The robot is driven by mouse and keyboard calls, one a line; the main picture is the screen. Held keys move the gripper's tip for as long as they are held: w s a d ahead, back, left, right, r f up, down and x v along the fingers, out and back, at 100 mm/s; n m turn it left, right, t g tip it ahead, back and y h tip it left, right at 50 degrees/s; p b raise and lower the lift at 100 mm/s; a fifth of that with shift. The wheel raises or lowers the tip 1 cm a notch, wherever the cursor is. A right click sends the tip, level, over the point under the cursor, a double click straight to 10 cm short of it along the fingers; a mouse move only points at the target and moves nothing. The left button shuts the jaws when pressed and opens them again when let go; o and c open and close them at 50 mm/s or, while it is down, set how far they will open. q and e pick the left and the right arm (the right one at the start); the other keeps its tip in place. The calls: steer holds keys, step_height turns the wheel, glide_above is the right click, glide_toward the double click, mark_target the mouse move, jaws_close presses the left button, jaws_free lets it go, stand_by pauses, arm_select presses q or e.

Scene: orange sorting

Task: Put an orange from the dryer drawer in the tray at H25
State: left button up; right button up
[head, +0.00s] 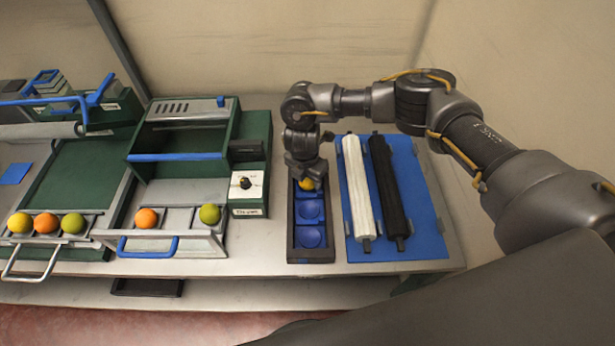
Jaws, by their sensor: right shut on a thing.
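My right gripper (306,176) points down over the far end of a dark tray with blue cups (311,256). It is shut on a yellow-orange fruit (307,185), which shows just below the fingers at the far cup. I cannot tell whether the fruit touches the cup. The two nearer blue cups are empty. The dryer is a green box with a dial (245,184). Its drawer (180,218) is pulled out and holds an orange fruit (146,218) and a green one (209,214). No H25 label is legible. My left gripper is out of view.
Right of the tray, a white roller (358,190) and a black roller (390,190) lie on a blue mat (418,225). At left, another open drawer with a white handle (32,264) holds yellow, orange and green fruits (46,223). The counter between dryer and tray is clear.

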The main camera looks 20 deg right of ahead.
steer(key=o, duration=0.8)
steer(key=shift+f, duration=0.1)
steer(key=r+p, duration=0.7)
steer(key=r, duration=0.1)
steer(key=s+a+r+p, duration=0.1)
steer(key=r+p, duration=0.3)
steer(key=shift+r+p, duration=0.2)
steer(key=shift+p, duration=0.1)
steer(key=shift+f, duration=0.1)
